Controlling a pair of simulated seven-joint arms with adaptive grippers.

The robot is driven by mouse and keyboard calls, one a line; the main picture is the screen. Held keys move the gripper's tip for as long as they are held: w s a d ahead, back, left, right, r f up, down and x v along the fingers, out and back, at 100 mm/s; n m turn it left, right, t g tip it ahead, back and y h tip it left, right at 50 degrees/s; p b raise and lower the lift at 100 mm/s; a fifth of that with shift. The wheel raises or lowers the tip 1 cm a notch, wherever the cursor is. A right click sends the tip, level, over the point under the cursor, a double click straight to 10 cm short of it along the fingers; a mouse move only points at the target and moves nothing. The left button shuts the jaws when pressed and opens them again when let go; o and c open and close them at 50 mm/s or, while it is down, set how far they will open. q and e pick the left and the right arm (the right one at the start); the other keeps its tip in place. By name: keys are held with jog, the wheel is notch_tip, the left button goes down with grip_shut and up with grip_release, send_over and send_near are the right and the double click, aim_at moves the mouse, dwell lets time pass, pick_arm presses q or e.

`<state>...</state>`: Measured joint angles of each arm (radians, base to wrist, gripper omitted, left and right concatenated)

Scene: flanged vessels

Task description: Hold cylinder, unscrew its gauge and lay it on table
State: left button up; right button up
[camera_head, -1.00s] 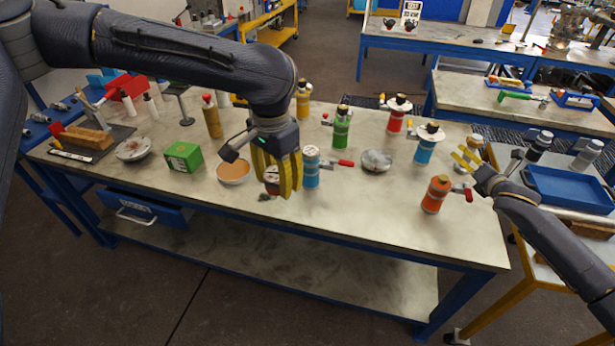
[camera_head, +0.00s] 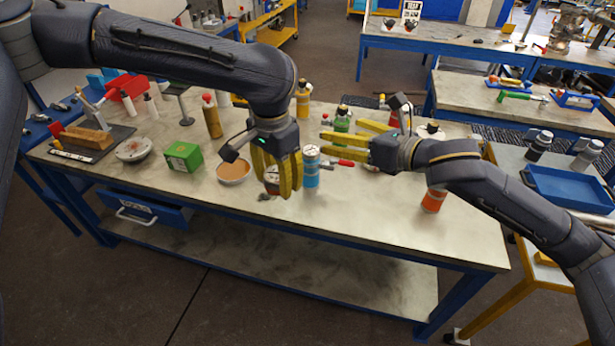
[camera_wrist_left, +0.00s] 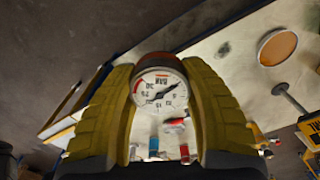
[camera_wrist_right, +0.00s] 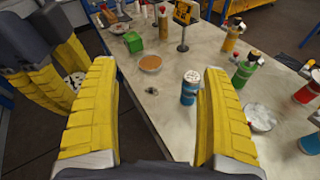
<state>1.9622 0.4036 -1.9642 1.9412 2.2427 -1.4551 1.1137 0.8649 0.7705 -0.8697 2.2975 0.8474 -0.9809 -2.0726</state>
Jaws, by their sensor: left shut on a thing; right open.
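My left gripper (camera_head: 277,188) points down near the table's front edge. It is shut on a gauge (camera_wrist_left: 161,88) with a round white dial, and a red-orange edge shows behind the dial. How far the held part extends is hidden by the fingers. A blue cylinder (camera_head: 311,174) stands upright on the table just right of that gripper. My right gripper (camera_head: 340,135) is open and empty, pointing left, above and right of the blue cylinder. The right wrist view shows this cylinder (camera_wrist_right: 190,90) ahead, between the fingers.
An orange-red cylinder (camera_head: 433,200) stands to the right, partly behind my right arm. A green cylinder (camera_head: 342,119) is behind the right gripper. A tan bowl (camera_head: 234,171) and a green box (camera_head: 183,156) lie left of the left gripper.

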jog(key=s+a+r+n+g+y, duration=0.1)
jog(key=s+a+n+g, duration=0.15)
jog(key=s+a, duration=0.3)
jog(key=n+g, duration=0.2)
jog(key=n, duration=0.1)
send_near(278, 176)
jog(key=w+a, duration=0.1)
jog(key=a, duration=0.1)
jog(key=shift+d+f+x, duration=0.1)
jog(key=shift+f+x, duration=0.1)
jog(key=shift+x, duration=1.15)
jog(key=shift+d+f+x, duration=0.1)
jog(key=shift+f+x, duration=0.05)
jog(key=shift+x, duration=1.2)
jog(key=shift+d+f+x, duration=0.1)
jog(key=shift+f+x, duration=0.1)
jog(key=shift+x, duration=1.15)
